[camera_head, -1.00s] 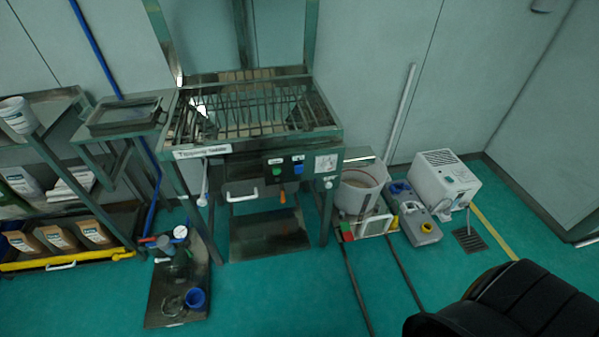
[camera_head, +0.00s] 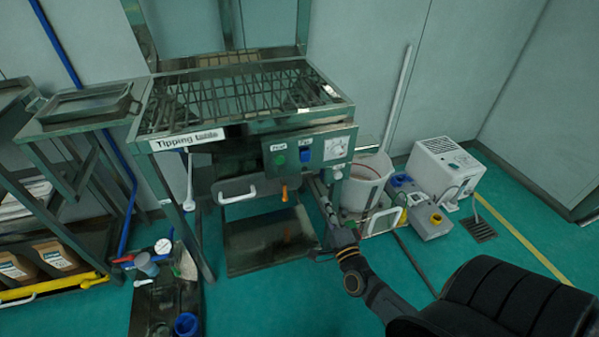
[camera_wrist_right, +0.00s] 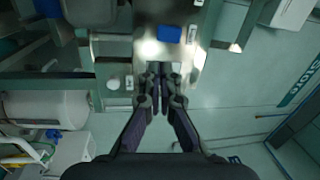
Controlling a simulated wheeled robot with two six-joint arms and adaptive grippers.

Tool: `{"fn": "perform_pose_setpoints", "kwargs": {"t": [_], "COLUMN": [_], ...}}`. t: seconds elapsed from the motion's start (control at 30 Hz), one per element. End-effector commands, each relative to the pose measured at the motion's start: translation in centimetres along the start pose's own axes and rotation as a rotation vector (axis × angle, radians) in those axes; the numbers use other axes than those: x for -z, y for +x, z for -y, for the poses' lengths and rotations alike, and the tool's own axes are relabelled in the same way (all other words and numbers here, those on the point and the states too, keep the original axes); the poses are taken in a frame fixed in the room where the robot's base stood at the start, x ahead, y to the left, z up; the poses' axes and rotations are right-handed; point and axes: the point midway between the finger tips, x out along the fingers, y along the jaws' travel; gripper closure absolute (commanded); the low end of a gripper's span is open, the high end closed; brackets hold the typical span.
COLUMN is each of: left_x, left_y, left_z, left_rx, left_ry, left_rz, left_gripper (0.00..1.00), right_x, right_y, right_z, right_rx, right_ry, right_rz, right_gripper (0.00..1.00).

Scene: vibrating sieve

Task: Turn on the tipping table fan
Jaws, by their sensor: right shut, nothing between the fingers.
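The tipping table (camera_head: 190,135) stands in the middle of the head view, with a dark control panel on its front right. The panel carries a green round knob (camera_head: 280,160) and a blue switch (camera_head: 305,156), each under a small label too small to read surely. In the right wrist view the blue switch (camera_wrist_right: 170,33) lies just beyond my fingertips, with a gap between. My right gripper (camera_head: 319,185) is below and slightly right of the blue switch, apart from it. In the right wrist view the right gripper (camera_wrist_right: 160,68) is shut and empty. My left gripper is not in view.
A white bucket (camera_head: 365,185), a grey canister (camera_head: 428,222) and a white box unit (camera_head: 443,170) stand right of the table. An orange handle (camera_head: 285,193) hangs below the panel. Shelves stand left.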

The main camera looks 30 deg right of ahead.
Motion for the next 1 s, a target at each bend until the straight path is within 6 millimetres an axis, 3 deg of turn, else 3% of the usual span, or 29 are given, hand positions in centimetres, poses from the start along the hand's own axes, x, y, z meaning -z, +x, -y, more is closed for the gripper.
{"fn": "perform_pose_setpoints", "kwargs": {"t": [0.17,0.57,1.0], "left_x": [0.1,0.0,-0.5], "left_y": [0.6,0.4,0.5], "left_z": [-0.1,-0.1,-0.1], "left_rx": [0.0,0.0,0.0], "left_ry": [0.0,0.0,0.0], "left_rz": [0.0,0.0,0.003], "left_gripper": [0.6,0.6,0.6], "right_x": [0.2,0.2,0.4], "right_y": [0.2,1.2,10.2], "right_z": [2.0,2.2,2.6], "right_rx": [0.052,0.054,0.055], "right_ry": [0.091,0.087,0.087], "right_rz": [-0.02,-0.021,-0.021], "right_gripper": [1.0,1.0,1.0]}}
